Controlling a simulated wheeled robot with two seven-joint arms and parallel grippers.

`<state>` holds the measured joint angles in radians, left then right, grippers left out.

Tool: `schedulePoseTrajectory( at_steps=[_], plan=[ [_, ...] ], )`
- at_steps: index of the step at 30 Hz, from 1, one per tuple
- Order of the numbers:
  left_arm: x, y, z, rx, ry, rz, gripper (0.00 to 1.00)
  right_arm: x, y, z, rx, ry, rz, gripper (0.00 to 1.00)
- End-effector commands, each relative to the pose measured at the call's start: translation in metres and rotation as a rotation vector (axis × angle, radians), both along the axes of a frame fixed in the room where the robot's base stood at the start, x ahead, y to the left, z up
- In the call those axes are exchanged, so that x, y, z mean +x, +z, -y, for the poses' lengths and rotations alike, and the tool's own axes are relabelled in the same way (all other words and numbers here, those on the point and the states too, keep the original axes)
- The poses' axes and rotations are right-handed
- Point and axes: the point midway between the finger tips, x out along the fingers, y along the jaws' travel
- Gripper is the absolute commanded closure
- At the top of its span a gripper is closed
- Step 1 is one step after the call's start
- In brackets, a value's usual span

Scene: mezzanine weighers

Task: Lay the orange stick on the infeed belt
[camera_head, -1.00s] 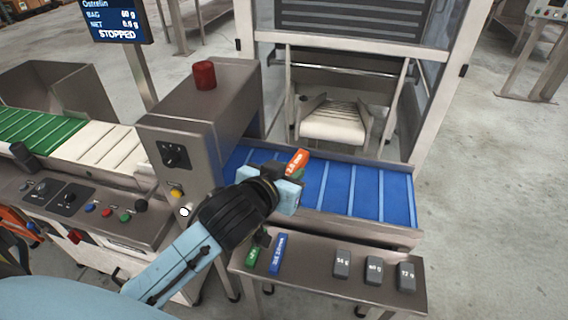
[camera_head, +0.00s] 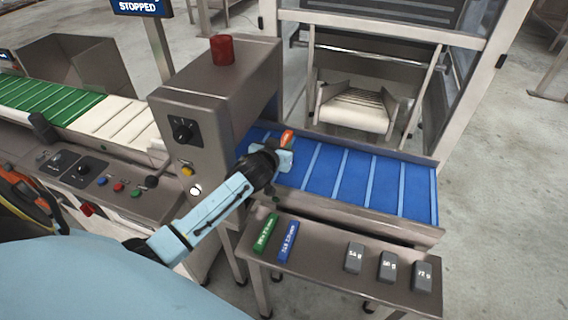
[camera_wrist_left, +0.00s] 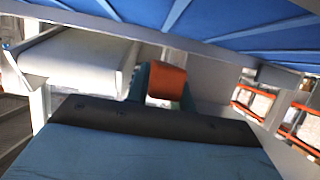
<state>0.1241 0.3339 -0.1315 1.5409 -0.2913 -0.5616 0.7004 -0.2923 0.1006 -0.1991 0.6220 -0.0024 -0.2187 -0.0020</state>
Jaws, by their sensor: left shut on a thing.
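The orange stick (camera_head: 287,137) is held in my left gripper (camera_head: 284,150), over the near-left part of the blue infeed belt (camera_head: 340,180), next to the grey metal housing. In the left wrist view the stick's orange end (camera_wrist_left: 167,82) shows between the fingers, and the blue belt (camera_wrist_left: 230,18) fills the top of the picture. The left gripper is shut on the stick. I cannot tell whether the stick touches the belt. My right gripper is not in view.
A table in front of the belt (camera_head: 330,270) holds a green stick (camera_head: 265,233), a blue stick (camera_head: 288,241) and several grey weights (camera_head: 388,266). The metal housing (camera_head: 215,100) with a red lamp (camera_head: 222,50) stands left of the blue belt. The belt's right part is clear.

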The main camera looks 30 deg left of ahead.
Motion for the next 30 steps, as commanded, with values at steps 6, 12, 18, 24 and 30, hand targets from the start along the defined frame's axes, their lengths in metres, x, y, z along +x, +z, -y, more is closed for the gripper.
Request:
schedulePoseTrajectory(
  at_steps=[6, 12, 18, 24, 30],
  plan=[
    [0.000, -0.023, 0.001, 0.000, -0.001, 0.002, 1.00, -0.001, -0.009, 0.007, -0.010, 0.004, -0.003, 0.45],
    [0.000, -0.050, 0.001, 0.000, -0.001, -0.001, 1.00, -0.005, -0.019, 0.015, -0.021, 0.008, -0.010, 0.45],
    [0.000, -0.057, 0.001, 0.001, -0.002, 0.002, 1.00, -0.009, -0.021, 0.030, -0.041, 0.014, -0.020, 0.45],
    [0.000, -0.059, 0.001, 0.001, -0.002, 0.002, 1.00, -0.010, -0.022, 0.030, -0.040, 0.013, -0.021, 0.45],
    [0.000, -0.060, 0.001, 0.001, -0.001, 0.001, 0.60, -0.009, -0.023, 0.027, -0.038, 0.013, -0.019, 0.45]
  ],
)
